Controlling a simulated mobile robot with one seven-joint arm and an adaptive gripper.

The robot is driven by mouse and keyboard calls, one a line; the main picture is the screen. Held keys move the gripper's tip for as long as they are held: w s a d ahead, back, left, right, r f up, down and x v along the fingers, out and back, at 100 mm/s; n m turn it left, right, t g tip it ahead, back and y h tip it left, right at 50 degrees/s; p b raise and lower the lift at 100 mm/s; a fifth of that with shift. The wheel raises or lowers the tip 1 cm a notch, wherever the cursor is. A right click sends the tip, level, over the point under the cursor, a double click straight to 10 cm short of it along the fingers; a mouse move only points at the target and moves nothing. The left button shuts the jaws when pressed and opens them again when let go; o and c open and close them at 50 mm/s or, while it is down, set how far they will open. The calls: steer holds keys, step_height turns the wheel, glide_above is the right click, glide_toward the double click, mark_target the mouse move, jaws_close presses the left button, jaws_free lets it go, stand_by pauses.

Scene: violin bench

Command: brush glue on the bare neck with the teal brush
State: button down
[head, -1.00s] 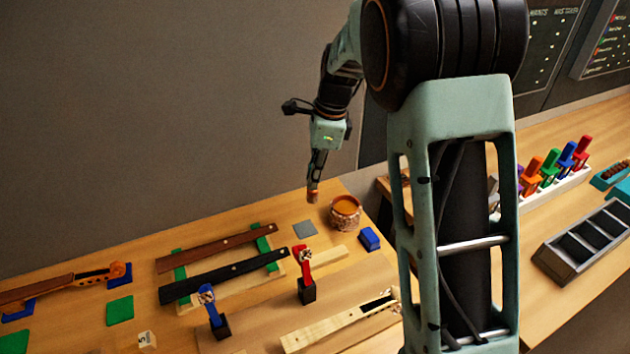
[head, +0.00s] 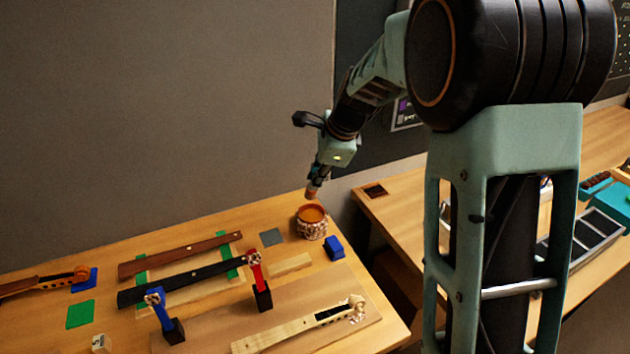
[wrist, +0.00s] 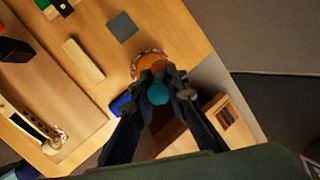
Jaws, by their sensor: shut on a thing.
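My gripper (head: 318,178) is shut on the teal brush (wrist: 158,93), whose round teal end faces the wrist camera between the fingers. In the head view the brush's orange-brown lower end (head: 312,193) hangs just above the glue pot (head: 312,228). The pot holds amber glue and also shows behind the brush in the wrist view (wrist: 148,62). The brush tip's contact with the glue cannot be told. The pale bare neck (head: 290,329) lies on a board at the table's front, well away from the gripper; part of it shows in the wrist view (wrist: 22,119).
A blue block (head: 334,247), a grey square (head: 271,237) and a pale wood bar (head: 290,264) lie near the pot. A red clamp (head: 259,283) and a blue clamp (head: 164,315) stand upright between the dark fingerboards (head: 185,281) and the neck.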

mark_target(315, 197)
steer(key=shift+d+f, duration=0.1)
steer(key=shift+f, duration=0.1)
step_height(315, 197, down, 6)
steer(key=b, duration=0.5)
steer(key=shift+r, duration=0.15)
steer(key=shift+f+b, duration=0.3)
steer(key=shift+f, duration=0.3)
stand_by(1.8)
steer(key=shift+r, duration=0.1)
step_height(315, 197, up, 7)
steer(key=p, duration=0.6)
stand_by(0.8)
